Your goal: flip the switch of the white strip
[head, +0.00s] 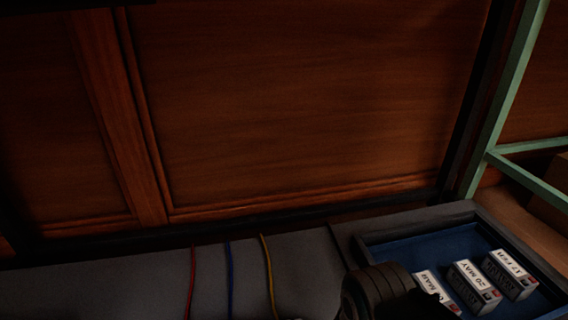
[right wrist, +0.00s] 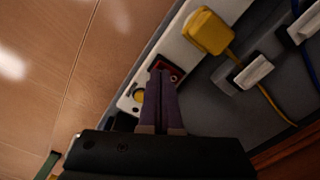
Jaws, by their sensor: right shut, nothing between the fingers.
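The white strip (right wrist: 187,52) shows in the right wrist view, running diagonally from the upper right toward the centre. A dark red switch (right wrist: 172,70) is set in it, and a round yellow part (right wrist: 138,95) lies near its lower end. My right gripper (right wrist: 161,73) is shut and empty. Its fingertips overlap the switch's left side in the picture; I cannot tell whether they touch it. The fingers hide part of the strip. The strip is not visible in the head view, where a dark part of my arm shows at the bottom. My left gripper is not in view.
A yellow plug (right wrist: 209,31) stands at the strip, beside pale plugs (right wrist: 251,70) with cables. In the head view, red (head: 192,285), blue (head: 229,280) and yellow (head: 269,275) cables cross the grey surface. A blue tray (head: 415,247) holds labelled boxes (head: 510,275) at right.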

